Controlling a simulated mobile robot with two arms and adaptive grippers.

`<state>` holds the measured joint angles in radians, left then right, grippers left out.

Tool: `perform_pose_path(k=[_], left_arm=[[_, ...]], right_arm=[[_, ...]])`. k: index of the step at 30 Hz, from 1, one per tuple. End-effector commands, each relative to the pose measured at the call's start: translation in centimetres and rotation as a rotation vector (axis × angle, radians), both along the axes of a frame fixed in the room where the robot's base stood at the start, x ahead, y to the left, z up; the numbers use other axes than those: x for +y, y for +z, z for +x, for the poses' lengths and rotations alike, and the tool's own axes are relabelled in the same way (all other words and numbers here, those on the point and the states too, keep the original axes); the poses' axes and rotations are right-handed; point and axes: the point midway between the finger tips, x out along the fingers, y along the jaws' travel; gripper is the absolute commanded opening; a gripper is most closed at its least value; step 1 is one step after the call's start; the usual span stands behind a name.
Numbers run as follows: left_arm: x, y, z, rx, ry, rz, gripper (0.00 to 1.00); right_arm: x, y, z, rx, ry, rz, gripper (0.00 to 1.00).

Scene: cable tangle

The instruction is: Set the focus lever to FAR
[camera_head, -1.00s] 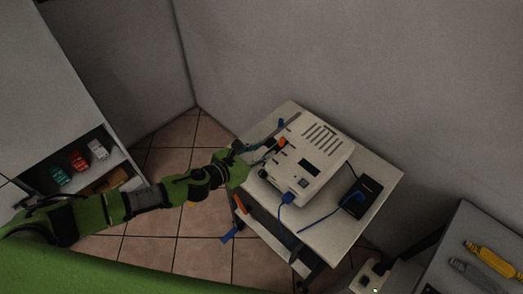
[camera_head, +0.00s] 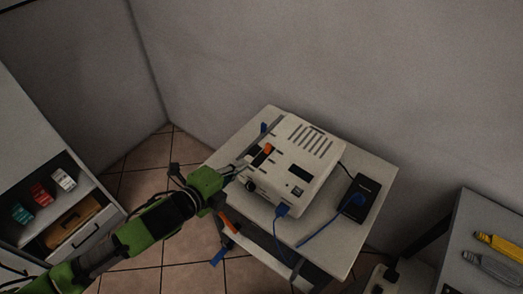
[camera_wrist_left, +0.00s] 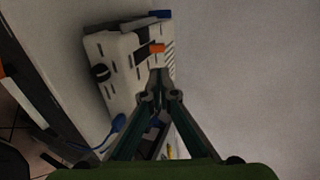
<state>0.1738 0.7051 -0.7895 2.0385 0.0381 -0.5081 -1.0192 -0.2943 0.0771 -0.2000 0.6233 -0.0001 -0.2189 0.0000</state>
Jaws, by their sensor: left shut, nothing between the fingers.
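A cream projector-like device (camera_head: 313,158) sits on a small white table. It has an orange lever (camera_head: 266,149) in a dark slot on its top, near the left edge. I cannot read any marks beside the lever. The lever also shows in the left wrist view (camera_wrist_left: 157,48). My left gripper (camera_head: 243,166) is at the device's left side, short of the lever. In the left wrist view my left gripper (camera_wrist_left: 158,74) is shut and empty, its tips below the lever in the picture and apart from it. My right gripper is not in view.
A grey bar (camera_head: 262,138) lies along the device's left edge. A blue cable plug (camera_head: 282,210) is at its front, and a black box (camera_head: 360,198) with a blue cable lies on the white table (camera_head: 340,243). A shelf (camera_head: 40,238) stands at left. Wall behind.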

Motion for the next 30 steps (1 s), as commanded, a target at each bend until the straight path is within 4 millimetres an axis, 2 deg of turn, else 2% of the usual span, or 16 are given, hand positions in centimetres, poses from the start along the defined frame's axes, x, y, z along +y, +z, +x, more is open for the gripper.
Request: perform_pose_path(k=[3,6,15,21,30], left_arm=[[-1.3,-0.5,1.9,-0.001,0.000,-0.002,0.00],[-2.3,-1.3,3.3,-0.001,0.001,0.000,0.00],[-4.9,-3.1,7.1,-0.002,-0.001,0.002,0.00],[-5.9,-4.0,8.5,-0.002,-0.001,0.003,0.00],[-6.2,-4.4,9.0,-0.003,-0.003,0.003,0.00]], right_arm=[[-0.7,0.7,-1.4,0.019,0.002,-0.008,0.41],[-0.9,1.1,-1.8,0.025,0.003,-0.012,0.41],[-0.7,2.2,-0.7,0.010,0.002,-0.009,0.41],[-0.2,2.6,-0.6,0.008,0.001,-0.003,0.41],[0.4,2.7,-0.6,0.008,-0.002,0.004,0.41]])
